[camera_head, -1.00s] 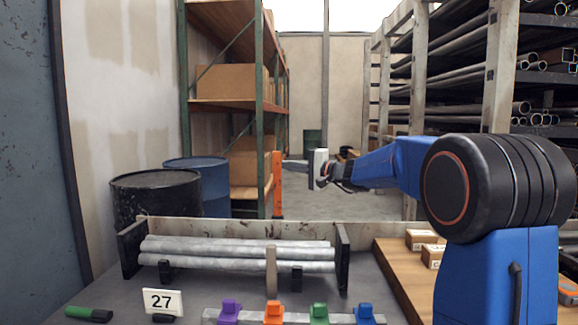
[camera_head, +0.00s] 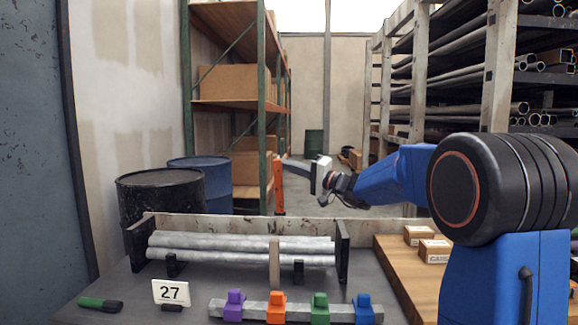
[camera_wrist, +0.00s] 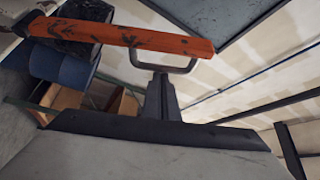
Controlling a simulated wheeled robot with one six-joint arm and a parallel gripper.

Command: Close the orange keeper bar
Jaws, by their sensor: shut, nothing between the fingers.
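The orange keeper bar (camera_head: 279,187) stands upright behind the pipe rack in the head view. In the wrist view the worn orange bar (camera_wrist: 120,37) crosses the upper left, with a metal loop handle (camera_wrist: 165,68) on its side. My gripper (camera_head: 287,164) is beside the upper part of the bar, coming from the right, its fingers tilted up to the left. In the wrist view my gripper's fingers (camera_wrist: 160,78) are shut and empty, and their tips appear close to the loop. Whether they touch it I cannot tell.
Grey pipes (camera_head: 240,249) lie in a rack with dark end plates and a tan front post (camera_head: 274,265). A strip with coloured clamps (camera_head: 298,307), a "27" sign (camera_head: 171,292) and a green-handled tool (camera_head: 98,304) are in front. Small boxes (camera_head: 434,251) sit at the right.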

